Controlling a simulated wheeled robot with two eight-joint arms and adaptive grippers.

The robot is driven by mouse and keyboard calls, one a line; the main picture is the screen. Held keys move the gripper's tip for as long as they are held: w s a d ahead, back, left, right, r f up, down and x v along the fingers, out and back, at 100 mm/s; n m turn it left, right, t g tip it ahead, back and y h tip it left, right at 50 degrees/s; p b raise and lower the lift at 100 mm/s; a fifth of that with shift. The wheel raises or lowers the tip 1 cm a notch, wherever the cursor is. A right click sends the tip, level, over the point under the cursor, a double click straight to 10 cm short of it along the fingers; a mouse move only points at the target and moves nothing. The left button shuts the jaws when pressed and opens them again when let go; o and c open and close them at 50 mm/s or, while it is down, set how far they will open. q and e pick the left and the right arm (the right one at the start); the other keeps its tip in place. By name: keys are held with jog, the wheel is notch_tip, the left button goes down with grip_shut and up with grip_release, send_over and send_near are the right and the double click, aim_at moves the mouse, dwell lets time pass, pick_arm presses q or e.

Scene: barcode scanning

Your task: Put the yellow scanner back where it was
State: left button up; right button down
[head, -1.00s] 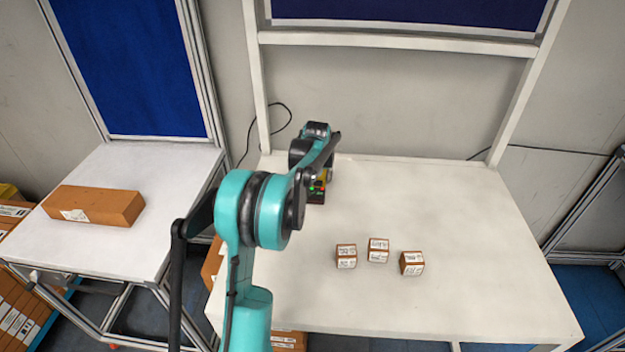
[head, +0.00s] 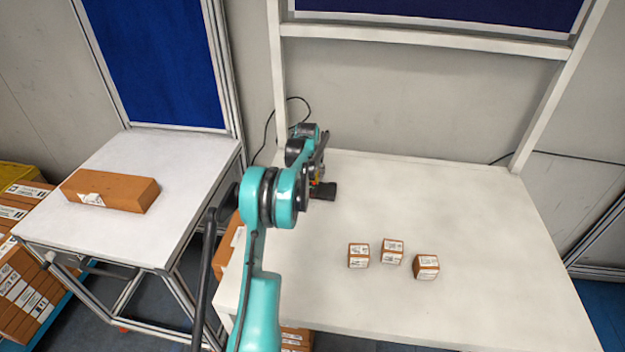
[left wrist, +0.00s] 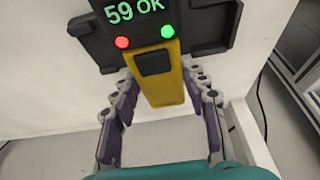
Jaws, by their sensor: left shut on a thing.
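The yellow scanner (left wrist: 160,92) is in my left gripper, which is shut on its yellow body; the fingers (left wrist: 163,95) stand on both sides in the left wrist view. Its wide black head (left wrist: 212,22) shows a green "59 OK" text, a red light and a green light. In the head view the black head (head: 325,190) is at the back left of the white table (head: 450,190), with my left gripper (head: 316,180) largely hiding the yellow part. I cannot tell whether the scanner touches the table. My right gripper is not in view.
Three small labelled brown boxes (head: 358,256), (head: 393,251), (head: 426,267) stand on the table's front middle. A long brown box (head: 112,190) lies on a side table (head: 160,225) at left. A white frame post (head: 279,85) rises behind the table. The table's right side is clear.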

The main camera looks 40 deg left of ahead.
pick_arm(q)
notch_tip(320, 180, down, 3)
jog(key=shift+r, duration=0.1)
jog(key=shift+b, duration=0.3)
jog(key=o, duration=1.4)
jog(key=shift+c, duration=0.2)
